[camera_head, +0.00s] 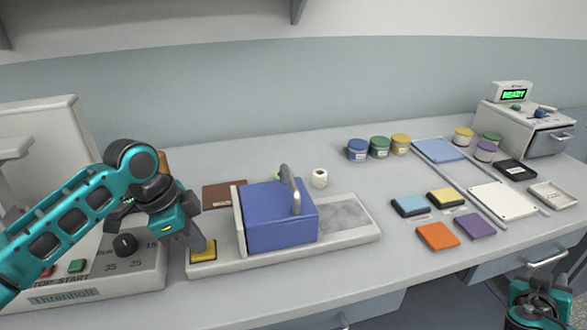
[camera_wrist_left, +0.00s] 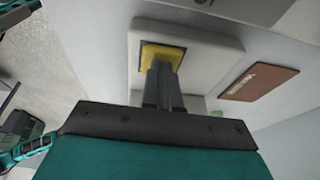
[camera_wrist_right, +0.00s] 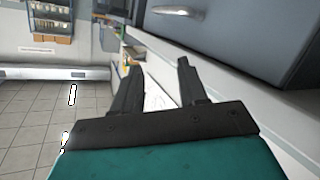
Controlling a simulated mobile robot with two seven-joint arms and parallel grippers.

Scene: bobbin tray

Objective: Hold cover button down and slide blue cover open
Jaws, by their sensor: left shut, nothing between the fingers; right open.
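The blue cover (camera_head: 280,222) with a grey upright handle (camera_head: 291,188) sits on a pale tray base (camera_head: 345,240), towards its left part. A speckled grey surface (camera_head: 345,216) shows to its right. The yellow cover button (camera_head: 208,250) is at the base's left end. My left gripper (camera_head: 200,244) is shut, and its fingertips are at the button; the button also shows beyond the fingers in the left wrist view (camera_wrist_left: 163,56). Whether they press it down I cannot tell. My right gripper (camera_head: 540,308) is low at the right, away from the base; in the right wrist view (camera_wrist_right: 155,75) it is open and empty.
A machine with a dial (camera_head: 125,245) stands left of the base. A brown plate (camera_head: 224,195) and a small white roll (camera_head: 320,178) lie behind it. Jars, coloured pads (camera_head: 437,236) and a device reading READY (camera_head: 515,95) are to the right. A drawer handle (camera_wrist_right: 178,10) shows in the right wrist view.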

